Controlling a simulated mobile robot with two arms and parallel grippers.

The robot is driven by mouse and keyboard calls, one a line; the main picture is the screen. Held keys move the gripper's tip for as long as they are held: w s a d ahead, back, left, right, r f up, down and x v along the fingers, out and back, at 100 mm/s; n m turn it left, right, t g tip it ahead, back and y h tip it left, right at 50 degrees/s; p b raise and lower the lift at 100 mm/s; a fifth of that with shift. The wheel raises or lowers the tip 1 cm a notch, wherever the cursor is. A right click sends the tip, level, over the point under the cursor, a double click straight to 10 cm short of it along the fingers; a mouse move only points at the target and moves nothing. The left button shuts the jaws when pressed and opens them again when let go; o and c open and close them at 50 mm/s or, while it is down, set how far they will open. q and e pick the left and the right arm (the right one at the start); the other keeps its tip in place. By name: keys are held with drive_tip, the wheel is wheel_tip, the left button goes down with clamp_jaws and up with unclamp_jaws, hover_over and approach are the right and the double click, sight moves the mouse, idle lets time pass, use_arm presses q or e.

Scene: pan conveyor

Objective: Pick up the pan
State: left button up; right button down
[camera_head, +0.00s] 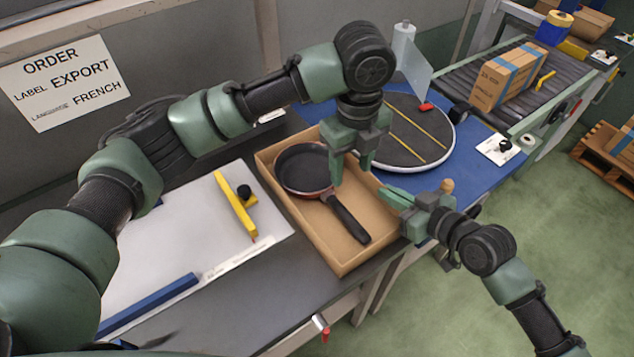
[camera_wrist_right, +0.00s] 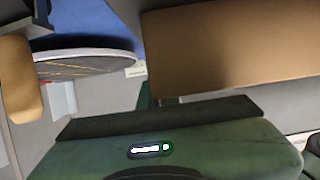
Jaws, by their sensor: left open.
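The black pan (camera_head: 302,168) with a reddish-brown rim lies in an open shallow cardboard box (camera_head: 341,263). Its black handle (camera_head: 348,220) points toward the lower right of the head view. My left gripper (camera_head: 350,172) is open and points down over the right side of the pan, above where the handle starts. It hides part of the rim; whether a finger touches the pan is unclear. My right gripper (camera_head: 394,208) is at the box's right wall, away from the handle. The box wall also shows in the right wrist view (camera_wrist_right: 230,50); the pan does not.
A round turntable (camera_head: 410,135) with yellow lines stands behind the box on a blue surface. A conveyor with a carton (camera_head: 506,78) is at the back right.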

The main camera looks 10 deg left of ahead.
use_arm(q)
hover_over(341, 208)
drive_tip(key=shift+n+g, duration=0.3)
drive_tip(key=shift+n, duration=0.1)
drive_tip(key=f, duration=0.6)
drive_tip(key=shift+w+d+f, duration=0.1)
drive_tip(key=shift+w+f, duration=0.3)
drive_tip(key=f, duration=0.5)
drive_tip(key=shift+s+f, duration=0.1)
drive_tip(key=shift+s, duration=0.3)
clamp_jaws()
